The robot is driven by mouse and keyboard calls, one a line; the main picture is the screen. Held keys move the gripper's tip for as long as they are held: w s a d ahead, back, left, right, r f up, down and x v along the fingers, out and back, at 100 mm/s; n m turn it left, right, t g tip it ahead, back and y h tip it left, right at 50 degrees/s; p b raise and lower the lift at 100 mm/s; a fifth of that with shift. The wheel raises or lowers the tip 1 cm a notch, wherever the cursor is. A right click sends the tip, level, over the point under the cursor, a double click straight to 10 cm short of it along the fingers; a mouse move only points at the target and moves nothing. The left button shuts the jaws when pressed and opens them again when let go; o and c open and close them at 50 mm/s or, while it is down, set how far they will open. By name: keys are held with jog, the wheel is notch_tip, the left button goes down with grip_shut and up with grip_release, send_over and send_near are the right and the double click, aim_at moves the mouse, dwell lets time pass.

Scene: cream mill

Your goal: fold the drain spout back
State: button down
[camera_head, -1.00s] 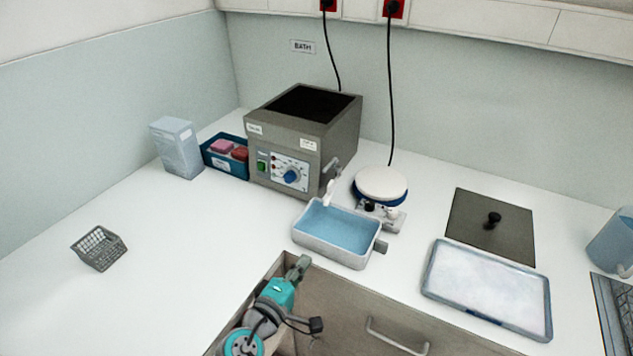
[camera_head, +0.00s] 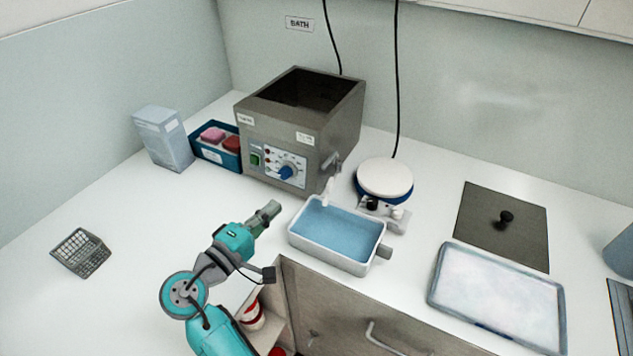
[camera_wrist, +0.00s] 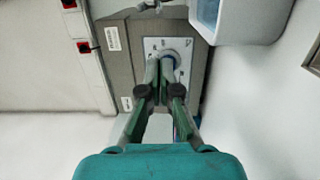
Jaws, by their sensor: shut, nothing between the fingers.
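The drain spout (camera_head: 328,190) is a small white piece at the lower front right corner of the grey bath (camera_head: 306,127). My gripper (camera_head: 275,207) is shut and empty, above the counter just left of the tub and in front of the bath, apart from the spout. In the wrist view my gripper's fingers (camera_wrist: 164,95) overlap the bath's control panel (camera_wrist: 152,46). The spout is not clear there.
A round white-topped device (camera_head: 385,177) stands behind the tub. A dark lid with a knob (camera_head: 478,212) and a shallow tray (camera_head: 432,288) lie to the right. The left-front counter is clear.

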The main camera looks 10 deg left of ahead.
aim_at(331, 184)
jog(key=shift+w, duration=0.1)
jog(key=x, duration=1)
jog(key=shift+d, duration=0.2)
jog(key=shift+s+d, duration=0.2)
jog(key=shift+d, duration=0.4)
jog(key=shift+s+d, duration=0.15)
jog(key=shift+d, duration=0.45)
jog(key=shift+s+d, duration=0.15)
jog(key=shift+d, duration=0.5)
jog(key=shift+d, duration=0.2)
